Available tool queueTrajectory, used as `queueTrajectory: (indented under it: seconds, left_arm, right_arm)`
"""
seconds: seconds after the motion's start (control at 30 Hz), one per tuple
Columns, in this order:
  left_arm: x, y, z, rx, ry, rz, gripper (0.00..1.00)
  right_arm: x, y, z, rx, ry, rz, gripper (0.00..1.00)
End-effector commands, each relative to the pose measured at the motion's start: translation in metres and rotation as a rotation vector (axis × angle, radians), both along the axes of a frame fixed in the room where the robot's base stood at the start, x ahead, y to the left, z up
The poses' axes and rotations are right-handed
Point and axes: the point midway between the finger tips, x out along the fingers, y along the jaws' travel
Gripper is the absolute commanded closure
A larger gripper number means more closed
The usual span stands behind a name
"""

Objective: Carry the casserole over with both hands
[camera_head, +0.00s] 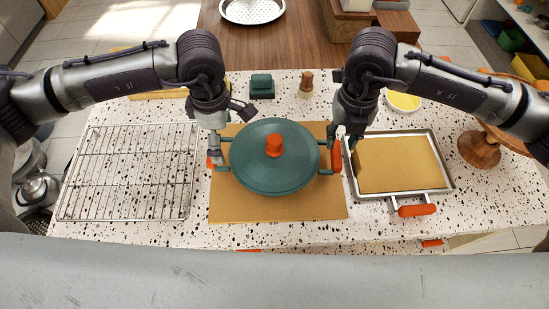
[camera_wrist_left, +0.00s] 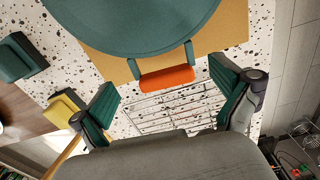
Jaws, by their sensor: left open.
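The casserole (camera_head: 262,170) is a round teal pot with a lid and an orange knob (camera_head: 273,146). It sits on a tan mat (camera_head: 280,208) in the middle of the counter. It has an orange-gripped handle on each side. My left gripper (camera_head: 214,155) is at the left handle; in the left wrist view the open fingers (camera_wrist_left: 168,96) are spread on either side of the orange handle grip (camera_wrist_left: 167,79), with a gap to each finger. My right gripper (camera_head: 345,142) is at the right orange handle (camera_head: 337,155); its fingers are partly hidden, so contact is unclear.
A wire rack (camera_head: 128,172) lies left of the mat. A metal-rimmed tray (camera_head: 447,184) with a tan sheet and an orange handle lies to the right. Behind are a teal block (camera_head: 261,85), a wooden-topped item (camera_head: 306,84) and a yellow bowl (camera_head: 403,102). A wooden stand (camera_head: 480,150) is far right.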

Motion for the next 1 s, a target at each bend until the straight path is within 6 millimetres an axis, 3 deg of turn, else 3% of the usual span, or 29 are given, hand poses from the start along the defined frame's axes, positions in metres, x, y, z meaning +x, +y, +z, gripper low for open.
queueTrajectory:
  seconds: [0.1, 0.33, 0.8, 1.0]
  left_arm:
    - [-0.001, 0.0, -0.024, 0.001, 0.004, 0.0, 0.0]
    - [0.0, 0.0, -0.055, 0.0, 0.001, -0.001, 0.0]
    - [0.0, 0.0, -0.066, 0.0, 0.0, -0.001, 0.0]
    - [0.0, 0.0, -0.066, 0.0, 0.0, -0.001, 0.33]
  right_arm:
    - [-0.001, 0.0, -0.024, 0.0, 0.004, -0.001, 0.65]
    - [0.0, 0.0, -0.055, 0.0, 0.001, 0.0, 0.65]
    - [0.0, 0.0, -0.066, 0.001, 0.0, 0.001, 0.65]
    - [0.0, 0.0, -0.066, 0.001, 0.0, 0.0, 0.98]
